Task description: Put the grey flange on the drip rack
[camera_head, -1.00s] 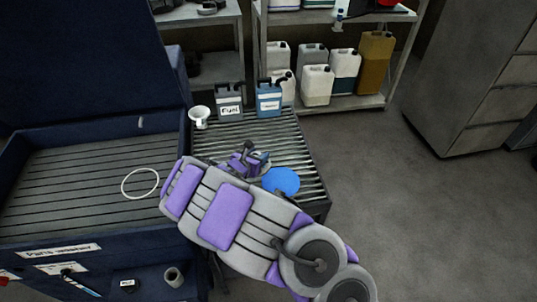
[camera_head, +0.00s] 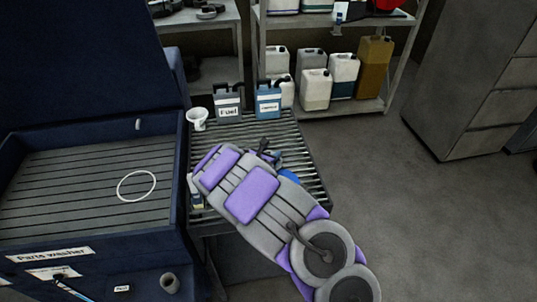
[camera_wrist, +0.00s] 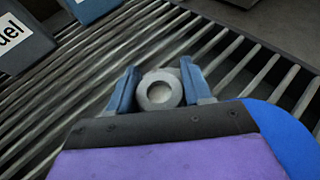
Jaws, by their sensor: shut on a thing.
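The grey flange (camera_wrist: 160,90) is a ring with a round hole. It sits between the two blue fingers of my gripper (camera_wrist: 160,72) in the wrist view, and the gripper is shut on it. The drip rack (camera_head: 304,152) is the slatted metal top beside the parts washer; its slats also show in the wrist view (camera_wrist: 60,112). My gripper (camera_head: 269,155) is over the rack's middle in the head view, where my arm hides the flange. I cannot tell whether the flange touches the slats.
A blue round thing (camera_head: 290,176) lies at the rack's right, partly behind my arm. A fuel can (camera_head: 228,103), a blue can (camera_head: 268,102) and a white funnel (camera_head: 198,118) stand at the back. The parts washer (camera_head: 75,160) holds a white ring (camera_head: 136,186).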

